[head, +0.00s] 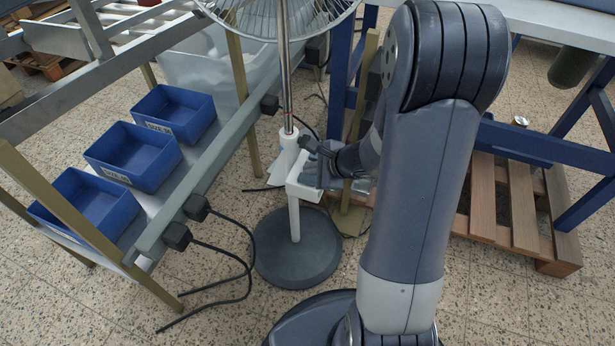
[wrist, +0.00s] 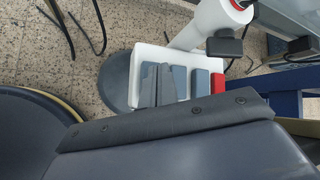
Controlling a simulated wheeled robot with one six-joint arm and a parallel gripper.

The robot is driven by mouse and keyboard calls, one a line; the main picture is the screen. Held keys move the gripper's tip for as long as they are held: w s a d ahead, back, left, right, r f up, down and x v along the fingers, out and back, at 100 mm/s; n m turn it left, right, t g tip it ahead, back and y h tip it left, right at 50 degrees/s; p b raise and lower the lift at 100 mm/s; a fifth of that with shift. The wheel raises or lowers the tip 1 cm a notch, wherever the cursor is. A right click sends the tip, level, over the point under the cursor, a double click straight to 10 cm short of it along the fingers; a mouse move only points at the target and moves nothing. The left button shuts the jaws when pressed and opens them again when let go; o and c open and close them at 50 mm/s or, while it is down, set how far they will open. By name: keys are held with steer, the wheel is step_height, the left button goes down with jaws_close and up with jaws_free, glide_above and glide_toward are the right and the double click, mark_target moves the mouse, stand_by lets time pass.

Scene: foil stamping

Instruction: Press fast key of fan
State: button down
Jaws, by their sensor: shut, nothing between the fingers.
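The fan stands on a white pole with a round dark base (head: 297,248); its wire cage (head: 275,12) is cut off at the top of the head view. Its white key box (head: 304,190) sits partway up the pole. In the wrist view the box (wrist: 146,60) carries grey-blue keys (wrist: 200,84) in a row and a red key (wrist: 217,86) at the right end. My gripper (head: 318,147) is shut and empty at the box; in the wrist view its fingertips (wrist: 156,68) cover the left part of the key row. Key labels are not readable, and contact is unclear.
Blue bins (head: 135,156) stand on a rack at the left, with black plugs and cables (head: 240,265) hanging from it. A blue-legged table and a wooden pallet (head: 522,205) are at the right. Speckled floor is open in front of the rack.

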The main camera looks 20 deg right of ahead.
mark_target(311, 180)
steer(key=shift+f+b, duration=0.45)
steer(key=shift+b, duration=0.05)
steer(key=shift+f+b, duration=0.4)
steer(key=shift+b, duration=0.1)
stand_by(0.5)
steer(key=shift+r, duration=0.1)
steer(key=shift+r+p, duration=0.65)
steer(key=shift+r, duration=0.15)
steer(key=shift+r, duration=0.1)
step_height(311, 180, up, 5)
steer(key=p, duration=0.4)
stand_by(0.8)
